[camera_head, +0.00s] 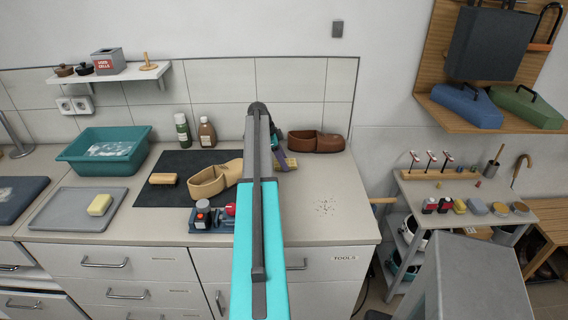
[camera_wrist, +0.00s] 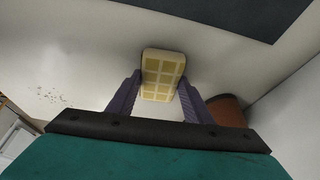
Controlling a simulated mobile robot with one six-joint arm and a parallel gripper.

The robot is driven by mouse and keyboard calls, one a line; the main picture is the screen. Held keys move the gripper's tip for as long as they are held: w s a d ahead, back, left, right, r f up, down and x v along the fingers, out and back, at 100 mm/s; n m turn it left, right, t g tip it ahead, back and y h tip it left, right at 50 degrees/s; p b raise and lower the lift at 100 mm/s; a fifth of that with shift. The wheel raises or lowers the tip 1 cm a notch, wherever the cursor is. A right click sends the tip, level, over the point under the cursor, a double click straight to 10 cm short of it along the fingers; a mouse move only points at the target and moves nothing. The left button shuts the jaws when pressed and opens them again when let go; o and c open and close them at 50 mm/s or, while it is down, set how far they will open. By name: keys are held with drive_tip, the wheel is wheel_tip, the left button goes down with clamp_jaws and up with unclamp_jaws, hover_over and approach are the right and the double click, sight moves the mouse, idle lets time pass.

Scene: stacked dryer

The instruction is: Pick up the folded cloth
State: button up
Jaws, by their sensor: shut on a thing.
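The folded cloth (camera_wrist: 162,72) is a small pale yellow block with a checked pattern. In the wrist view it sits between the two purple-grey fingers of my gripper (camera_wrist: 160,92), which are shut on it. In the head view a part of the cloth (camera_head: 290,163) shows just right of my arm, over the back of the counter. My arm hides the rest of it and most of the gripper. I cannot tell whether the cloth still touches the counter.
A brown leather piece (camera_head: 316,141) stands close behind and right of the cloth. A dark mat (camera_head: 170,193) with a tan shoe form (camera_head: 215,180) lies to the left. Crumbs (camera_head: 326,207) lie on the otherwise clear right of the counter (camera_head: 345,225).

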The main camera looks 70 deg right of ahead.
drive_tip(key=shift+r, duration=0.1)
drive_tip(key=shift+r+b, duration=0.75)
drive_tip(key=shift+r, duration=0.3)
drive_tip(key=w+a+r+b, duration=0.1)
drive_tip(key=a, duration=0.4)
drive_tip(key=w+a+b, duration=0.1)
drive_tip(key=a+b, duration=0.1)
drive_tip(key=a, duration=0.3)
drive_tip(key=w+a+r+b, duration=0.1)
drive_tip(key=a+b, duration=0.1)
drive_tip(key=a, duration=0.3)
drive_tip(key=shift+w+a+r, duration=0.15)
drive_tip(key=shift+a+r, duration=0.2)
